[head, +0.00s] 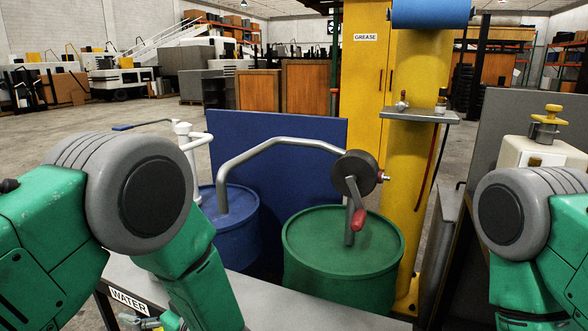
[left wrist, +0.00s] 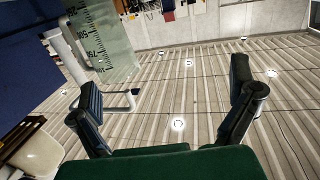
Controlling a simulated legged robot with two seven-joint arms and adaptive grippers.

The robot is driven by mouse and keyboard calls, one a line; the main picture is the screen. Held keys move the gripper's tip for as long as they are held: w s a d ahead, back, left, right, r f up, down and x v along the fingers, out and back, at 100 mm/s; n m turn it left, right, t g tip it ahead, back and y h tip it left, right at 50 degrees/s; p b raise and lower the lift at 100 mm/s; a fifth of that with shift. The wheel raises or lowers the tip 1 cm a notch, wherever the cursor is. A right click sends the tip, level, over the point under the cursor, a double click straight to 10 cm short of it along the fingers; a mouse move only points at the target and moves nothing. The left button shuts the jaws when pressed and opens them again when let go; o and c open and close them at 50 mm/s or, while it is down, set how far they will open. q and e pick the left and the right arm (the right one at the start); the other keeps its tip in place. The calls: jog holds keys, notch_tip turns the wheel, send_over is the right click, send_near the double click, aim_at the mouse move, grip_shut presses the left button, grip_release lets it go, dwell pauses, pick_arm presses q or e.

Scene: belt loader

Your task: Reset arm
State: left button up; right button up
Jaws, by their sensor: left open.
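My right arm comes in at the right edge of the head view and leaves through the bottom. My right gripper is out of view.
A green drum (head: 330,268) with a crank pump (head: 355,180) and a blue drum (head: 238,222) stand ahead. A yellow cabinet (head: 364,80) labelled GREASE is behind. A grey ledge (head: 265,300) runs in front. A marked translucent cylinder (left wrist: 105,45) shows in the left wrist view.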

pick_arm(q)
jog(key=s+a+f+m+h+p, duration=0.1)
jog(key=s+f+m+h, duration=0.3)
jog(key=f, duration=0.2)
jog(key=s+a+f+m+h+p, duration=0.1)
jog(key=s+f+m+h+p, duration=0.1)
jog(key=s+f+m+h, duration=0.3)
jog(key=s+d+f+m+g+h+p, duration=0.1)
jog(key=s+g, duration=0.3)
jog(key=s, duration=0.8)
jog(key=s+f+m+g+h+p, duration=0.1)
jog(key=s+f+m+g+h, duration=0.1)
jog(key=s, duration=1)
jog(key=f+g+h, duration=0.1)
jog(key=g+h, duration=0.1)
jog(key=shift+d+f+g+h, duration=0.15)
jog(key=shift+d+g+h, duration=0.15)
jog(key=shift+d+g, duration=0.1)
jog(key=shift+w, duration=0.15)
